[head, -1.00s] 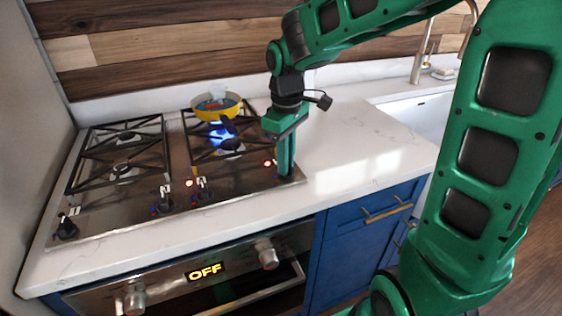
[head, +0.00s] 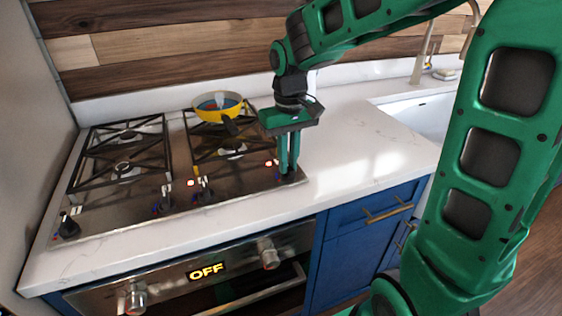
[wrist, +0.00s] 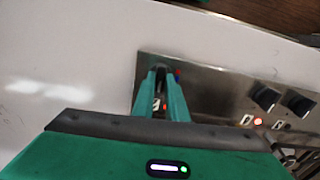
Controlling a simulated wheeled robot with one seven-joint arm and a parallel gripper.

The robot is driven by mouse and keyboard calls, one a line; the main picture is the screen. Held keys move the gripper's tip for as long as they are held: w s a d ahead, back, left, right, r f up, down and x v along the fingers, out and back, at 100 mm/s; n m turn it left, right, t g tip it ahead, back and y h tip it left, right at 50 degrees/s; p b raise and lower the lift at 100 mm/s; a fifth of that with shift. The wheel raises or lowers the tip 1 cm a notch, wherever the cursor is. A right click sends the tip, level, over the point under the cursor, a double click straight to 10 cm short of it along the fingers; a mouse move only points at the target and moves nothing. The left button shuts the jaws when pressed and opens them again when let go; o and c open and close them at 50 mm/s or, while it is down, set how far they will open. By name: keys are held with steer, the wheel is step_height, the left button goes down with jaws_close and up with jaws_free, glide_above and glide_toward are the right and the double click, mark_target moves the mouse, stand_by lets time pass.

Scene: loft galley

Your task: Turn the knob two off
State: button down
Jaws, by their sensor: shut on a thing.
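My gripper (head: 288,171) points down at the right end of the hob's front row of knobs. Its fingers are shut around the rightmost knob, mostly hidden between them; a dark part of this knob (wrist: 161,74) shows in the wrist view. I cannot read which knob is number two. The other black knobs are one at the far left (head: 68,228) and two near the middle (head: 167,201) and (head: 205,192). No flame shows on the right-hand burner (head: 231,147).
A yellow pan (head: 217,108) stands on the back right grate, its dark handle toward the front. The white counter (head: 350,145) right of the hob is clear, with a sink (head: 420,112) beyond. The oven display (head: 206,271) below reads OFF.

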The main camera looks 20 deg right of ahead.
mark_target(289, 166)
steer(key=shift+s+f+m, duration=0.15)
steer(key=shift+s+m, duration=0.05)
steer(key=shift+m, duration=0.2)
steer(key=c, duration=1.8)
jaws_free()
steer(key=shift+o, duration=0.2)
steer(key=shift+w, duration=0.1)
step_height(289, 166, up, 11)
steer(key=shift+f, duration=0.1)
